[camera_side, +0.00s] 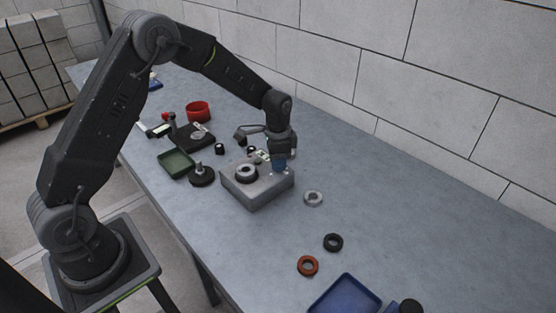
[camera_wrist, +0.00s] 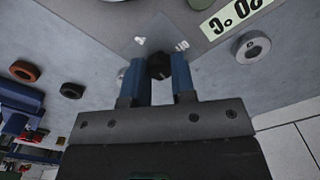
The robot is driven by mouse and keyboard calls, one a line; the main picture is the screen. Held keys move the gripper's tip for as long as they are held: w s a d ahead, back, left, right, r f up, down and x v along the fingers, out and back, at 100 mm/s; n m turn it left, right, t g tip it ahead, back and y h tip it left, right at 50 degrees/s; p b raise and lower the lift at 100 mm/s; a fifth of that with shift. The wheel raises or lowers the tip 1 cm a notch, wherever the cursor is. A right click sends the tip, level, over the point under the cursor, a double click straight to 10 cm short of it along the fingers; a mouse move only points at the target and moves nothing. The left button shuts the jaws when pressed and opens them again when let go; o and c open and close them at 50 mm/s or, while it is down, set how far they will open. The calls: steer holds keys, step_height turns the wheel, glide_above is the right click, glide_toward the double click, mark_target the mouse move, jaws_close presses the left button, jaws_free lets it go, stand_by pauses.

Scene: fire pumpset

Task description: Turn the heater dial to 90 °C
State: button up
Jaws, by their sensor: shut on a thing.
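The heater (camera_side: 257,190) is a grey box on the bench in the side view, with a dark ring (camera_side: 246,172) on its top. Its top plate (camera_wrist: 190,35) fills the upper middle of the wrist view. My gripper (camera_side: 279,164) points down at the box's far right corner. In the wrist view my gripper (camera_wrist: 160,72) has its two blue fingers shut on the black heater dial (camera_wrist: 159,65). Small white marks lie around the dial. A pale green display (camera_wrist: 235,14) appears upside down and cut off by the frame edge, so its full reading is unclear. The dial's pointer cannot be made out.
A grey ring (camera_side: 313,198) lies right of the heater. A black ring (camera_side: 333,242), an orange ring (camera_side: 308,265) and a blue tray (camera_side: 345,296) are nearer the front. A green tray (camera_side: 176,163) and red cup (camera_side: 198,112) stand left. The bench's right side is clear.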

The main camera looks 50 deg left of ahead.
steer(key=shift+m, duration=1)
steer(key=shift+s, duration=0.1)
steer(key=o, duration=0.9)
step_height(320, 180, up, 14)
steer(key=shift+f, duration=0.1)
